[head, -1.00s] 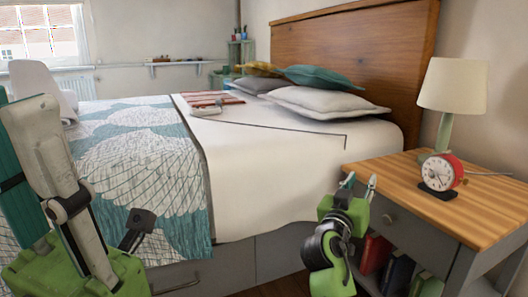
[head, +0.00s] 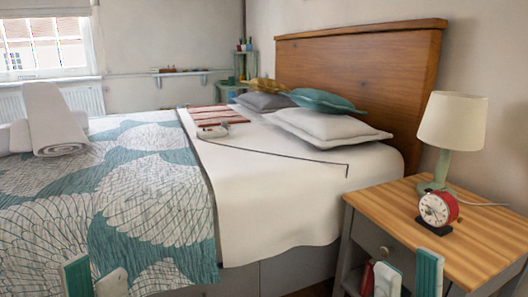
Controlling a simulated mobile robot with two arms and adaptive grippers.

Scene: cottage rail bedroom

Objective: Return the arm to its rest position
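Only the fingertips of my grippers show, at the bottom edge of the head view. My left gripper (head: 95,278) is at the lower left, in front of the patterned bedspread. Its two fingers, one teal and one white, stand apart with nothing seen between them. My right gripper (head: 408,277) is at the lower right, in front of the nightstand (head: 477,222). Its white finger and teal finger are apart, with a narrow gap in this view and no object held. The palms and most of both arms are below the frame.
The bed (head: 262,190) fills the middle, with pillows (head: 325,138) by the headboard and a rolled towel (head: 55,120) on its left. The nightstand carries a lamp (head: 452,122) and a red clock (head: 438,208). A book sits on its lower shelf.

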